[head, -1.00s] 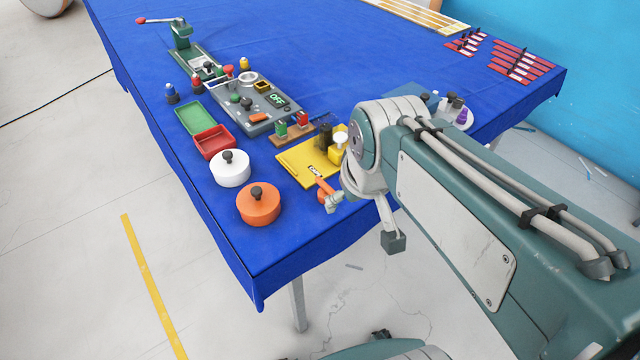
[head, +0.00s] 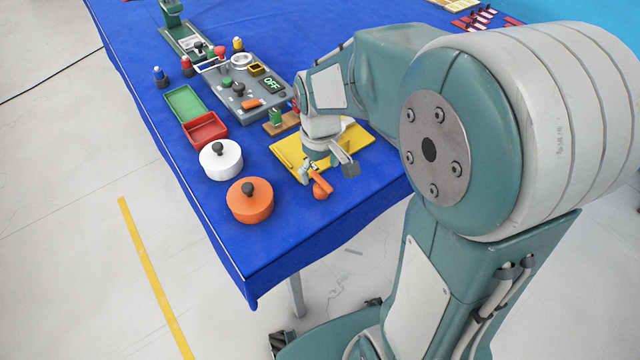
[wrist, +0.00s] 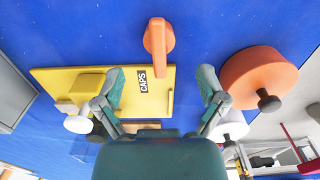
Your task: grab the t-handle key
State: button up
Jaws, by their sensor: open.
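An orange piece with a bar-like top over a rounded base, apparently the t-handle key (head: 321,188), stands on the blue table near its front edge, beside the yellow board. In the wrist view the orange key (wrist: 157,45) lies ahead of the fingers, near the middle line. My gripper (head: 327,169) is low over the yellow board, close behind the key. The wrist view shows my gripper (wrist: 162,90) open, fingers wide apart, with nothing between the tips but table and board below.
The yellow board (head: 287,153) marked CAPS is under my gripper, with a yellow block and white knob (wrist: 78,122) on it. An orange lidded pot (head: 250,205) and a white one (head: 220,163) stand to the left. Blue table (head: 300,225) is clear in front.

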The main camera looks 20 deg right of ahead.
aim_at(321, 180)
notch_tip(321, 180, down, 6)
jog(key=shift+s+r, duration=0.1)
jog(key=c, duration=1.2)
